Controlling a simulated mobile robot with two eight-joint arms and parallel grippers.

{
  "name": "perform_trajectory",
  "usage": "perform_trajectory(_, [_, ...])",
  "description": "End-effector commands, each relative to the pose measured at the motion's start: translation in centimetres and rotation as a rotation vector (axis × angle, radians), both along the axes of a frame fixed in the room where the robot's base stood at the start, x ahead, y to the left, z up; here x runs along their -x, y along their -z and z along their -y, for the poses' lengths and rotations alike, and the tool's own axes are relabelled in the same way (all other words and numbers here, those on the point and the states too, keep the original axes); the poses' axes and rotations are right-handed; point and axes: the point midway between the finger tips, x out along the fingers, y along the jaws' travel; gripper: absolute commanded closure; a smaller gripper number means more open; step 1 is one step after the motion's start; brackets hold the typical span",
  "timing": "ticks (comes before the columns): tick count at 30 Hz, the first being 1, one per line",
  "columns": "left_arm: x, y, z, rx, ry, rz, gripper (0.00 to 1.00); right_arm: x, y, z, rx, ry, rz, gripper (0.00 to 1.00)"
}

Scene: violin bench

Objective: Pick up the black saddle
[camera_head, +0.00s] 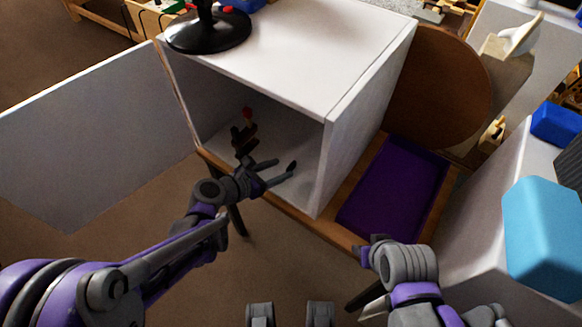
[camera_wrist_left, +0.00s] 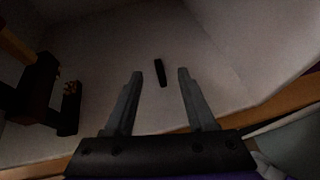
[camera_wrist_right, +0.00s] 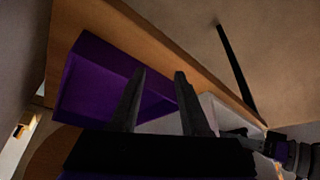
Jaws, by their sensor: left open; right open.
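The black saddle (camera_wrist_left: 160,72) is a small dark bar on the pale floor inside the open white cabinet (camera_head: 370,85). In the left wrist view it lies just beyond and between the fingertips of my left gripper (camera_wrist_left: 160,73), apart from both fingers. In the head view a small dark piece (camera_head: 291,166) by the fingertips looks like the saddle. My left gripper (camera_head: 284,170) is open and empty, reaching in at the cabinet's front opening. My right gripper (camera_wrist_right: 160,72) is open and empty, near the purple tray (camera_wrist_right: 85,85).
The cabinet door (camera_head: 90,140) is swung open left. The purple tray (camera_head: 395,190) lies right of the cabinet wall.

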Motion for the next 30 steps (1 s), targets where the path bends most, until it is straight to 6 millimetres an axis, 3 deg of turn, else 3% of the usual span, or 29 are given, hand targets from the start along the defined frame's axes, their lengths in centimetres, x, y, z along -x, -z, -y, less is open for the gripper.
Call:
perform_trajectory(7, [-2.1, 2.0, 2.3, 0.000, 0.003, 0.000, 0.44, 0.0, 0.6, 0.0, 0.000, 0.000, -0.002, 0.54])
perform_trajectory(16, [-2.4, 2.2, 2.6, 0.000, 0.001, 0.000, 0.44, 0.0, 0.6, 0.0, 0.000, 0.000, -0.002, 0.54])
perform_trajectory(25, [-2.4, 2.2, 2.6, 0.000, 0.001, 0.000, 0.96, 0.0, 0.6, 0.0, 0.000, 0.000, -0.002, 0.54])
perform_trajectory(30, [-2.4, 2.2, 2.6, 0.000, 0.001, 0.000, 1.00, 0.0, 0.6, 0.0, 0.000, 0.000, -0.002, 0.54])
